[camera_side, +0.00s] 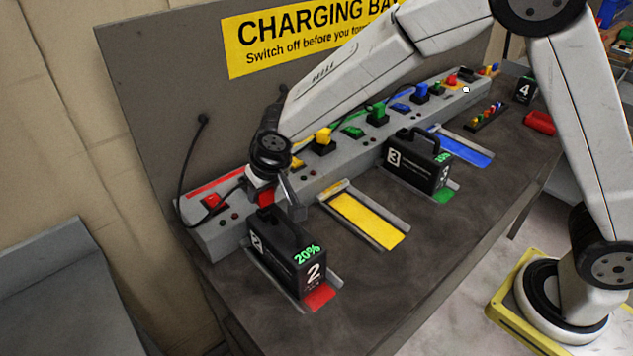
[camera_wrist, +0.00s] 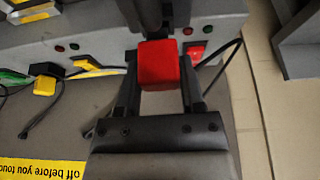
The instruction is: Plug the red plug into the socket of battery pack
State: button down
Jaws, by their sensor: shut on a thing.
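My gripper (camera_side: 278,197) is shut on the red plug (camera_side: 265,198), which shows between the two fingers in the wrist view (camera_wrist: 160,66). In the side view the plug is held above and just behind battery pack 2 (camera_side: 312,272), a black box with a handle and a green 20% display. The pack stands upright in the bay with the red floor strip (camera_side: 320,298). A dark shape just beyond the plug in the wrist view (camera_wrist: 150,14) may be the pack's handle. The pack's socket is not visible, and I cannot tell whether the plug touches the pack.
The grey power strip (camera_side: 215,238) runs along the back with a red switch (camera_side: 212,201), a yellow plug (camera_side: 323,137) and other coloured plugs. Battery pack 3 (camera_side: 418,165) stands further right. The yellow bay (camera_side: 368,222) between the packs is empty. A black cable hangs behind.

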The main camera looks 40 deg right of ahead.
jog(key=shift+f, duration=0.85)
jog(key=shift+c, duration=0.7)
grip_release()
jog(key=shift+r, duration=0.15)
jog(key=shift+v, duration=3.8)
jog(key=s+d+f+g, duration=0.1)
jog(key=s+d+f, duration=0.2)
jog(key=s+d, duration=0.5)
jog(key=s+d+f+g, duration=0.1)
jog(key=s+d+f, duration=0.1)
jog(key=s+d, duration=0.7)
jog(key=shift+d+f, duration=0.4)
jog(key=shift+d, duration=0.65)
